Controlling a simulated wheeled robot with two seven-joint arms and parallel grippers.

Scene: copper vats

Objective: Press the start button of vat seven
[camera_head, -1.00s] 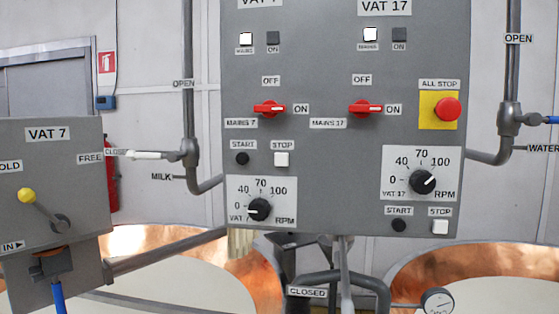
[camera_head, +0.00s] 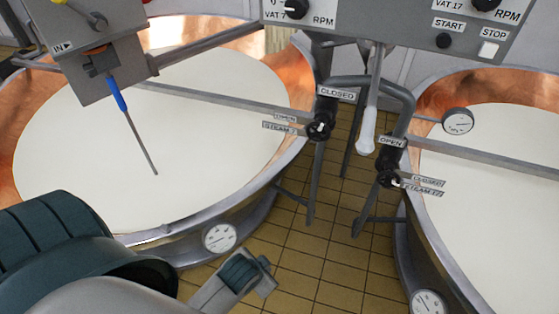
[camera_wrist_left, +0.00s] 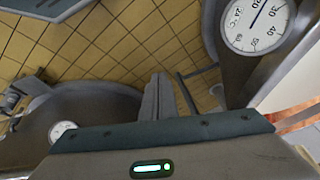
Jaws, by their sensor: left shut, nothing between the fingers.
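The grey control panel (camera_head: 375,35) shows only its lower part at the top of the head view. The vat seven speed dial (camera_head: 296,8) is at its lower left. The start button of vat seven is outside the frame. The black start button of vat 17 (camera_head: 443,40) shows at the panel's lower right. My left gripper (camera_head: 264,270) is low in front of the left vat (camera_head: 180,245), well below the panel. Its fingers are together and empty in the left wrist view (camera_wrist_left: 160,85). My right gripper is not in view.
Copper vats filled with white liquid stand left and right (camera_head: 420,225). Between them are steam valves (camera_head: 319,128), pipes and a tiled floor (camera_head: 320,240). A blue-handled probe (camera_head: 117,95) hangs over the left vat. A dial gauge (camera_wrist_left: 257,22) is close in the wrist view.

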